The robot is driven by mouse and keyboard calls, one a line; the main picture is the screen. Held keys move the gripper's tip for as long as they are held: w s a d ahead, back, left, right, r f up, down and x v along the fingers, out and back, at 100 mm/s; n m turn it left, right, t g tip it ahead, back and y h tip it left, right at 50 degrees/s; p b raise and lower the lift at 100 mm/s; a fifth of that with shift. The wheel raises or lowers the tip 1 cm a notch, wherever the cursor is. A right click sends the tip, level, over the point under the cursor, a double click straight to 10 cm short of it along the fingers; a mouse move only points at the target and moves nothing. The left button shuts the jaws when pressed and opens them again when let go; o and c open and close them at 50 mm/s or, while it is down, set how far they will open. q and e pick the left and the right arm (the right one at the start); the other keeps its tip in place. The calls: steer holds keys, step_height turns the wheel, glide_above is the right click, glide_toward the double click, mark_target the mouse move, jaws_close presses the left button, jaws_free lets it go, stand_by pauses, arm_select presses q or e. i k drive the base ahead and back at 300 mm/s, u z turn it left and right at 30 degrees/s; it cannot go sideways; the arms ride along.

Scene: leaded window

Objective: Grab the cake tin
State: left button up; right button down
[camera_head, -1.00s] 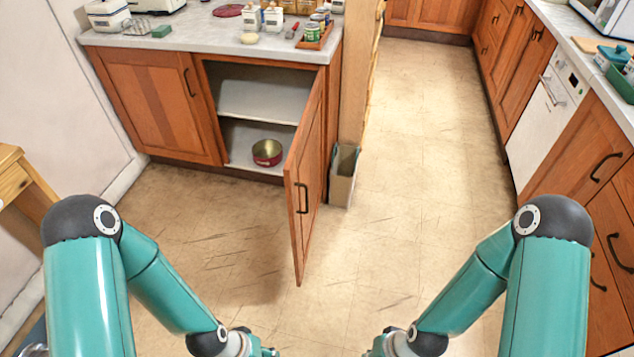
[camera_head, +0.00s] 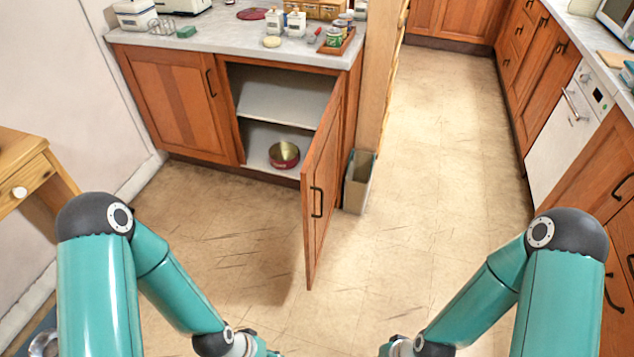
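The cake tin (camera_head: 284,155) is a round, dark red tin with a pale inside. It sits on the bottom shelf (camera_head: 258,145) of the open cupboard under the counter. The cupboard door (camera_head: 322,195) stands swung out toward me, to the right of the tin. My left gripper (camera_head: 264,349) and my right gripper (camera_head: 392,347) are at the bottom edge of the head view, far short of the tin. Only small parts of them show, and their fingers are cut off by the frame.
A bin (camera_head: 358,182) stands right of the open door. A wooden table with a drawer (camera_head: 25,182) is at the left. The floor (camera_head: 230,225) before the cupboard is clear. The counter (camera_head: 235,42) holds jars and a small tray (camera_head: 338,43). More cabinets line the right.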

mark_target(283, 156)
steer(key=u, duration=0.15)
steer(key=i, duration=0.4)
steer(key=u, duration=1.05)
steer(key=i, duration=1.15)
steer(key=u, duration=0.45)
steer(key=i, duration=1.2)
steer(key=z, duration=1.05)
steer(key=i, duration=0.65)
steer(key=z, duration=0.45)
steer(key=k, duration=0.85)
steer(key=z, duration=0.15)
steer(key=i, duration=0.25)
steer(key=z, duration=0.05)
